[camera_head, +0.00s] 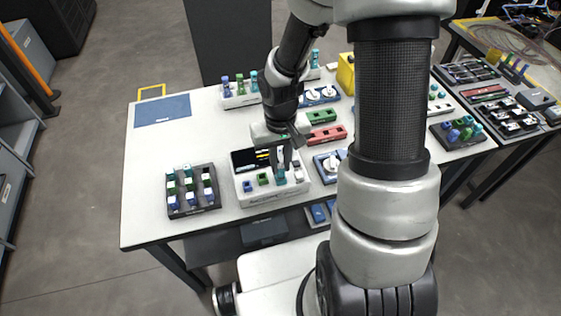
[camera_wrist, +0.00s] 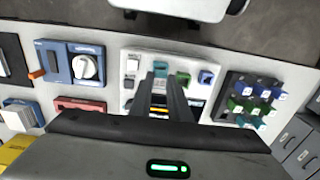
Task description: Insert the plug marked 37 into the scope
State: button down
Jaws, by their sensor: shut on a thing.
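The scope (camera_head: 268,196) is a white box with a dark screen showing yellow marks. It stands near the front of the table and also shows in the wrist view (camera_wrist: 195,66). My gripper (camera_head: 280,166) points down over its front and is shut on a teal plug (camera_head: 281,178). The teal plug also shows at the fingertips in the wrist view (camera_wrist: 160,67). It is at the row of the scope; I cannot tell how deep it sits. A green plug (camera_head: 263,179) and a blue plug (camera_head: 247,186) stand beside it. The number 37 cannot be read.
A dark rack (camera_head: 193,208) with several coloured plugs stands left of the scope. A blue device with a white dial (camera_wrist: 86,66) is on its other side. Red (camera_head: 326,134) and green (camera_head: 322,116) blocks lie behind. The table is clear at the left around the blue mat (camera_head: 162,110).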

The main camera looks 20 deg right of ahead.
jog(key=shift+f+b, duration=0.65)
jog(key=shift+f, duration=0.05)
dwell(0.5)
jog(key=c, duration=1.6)
grip_release()
jog(key=shift+r+p, duration=2.35)
jog(key=shift+r, duration=0.65)
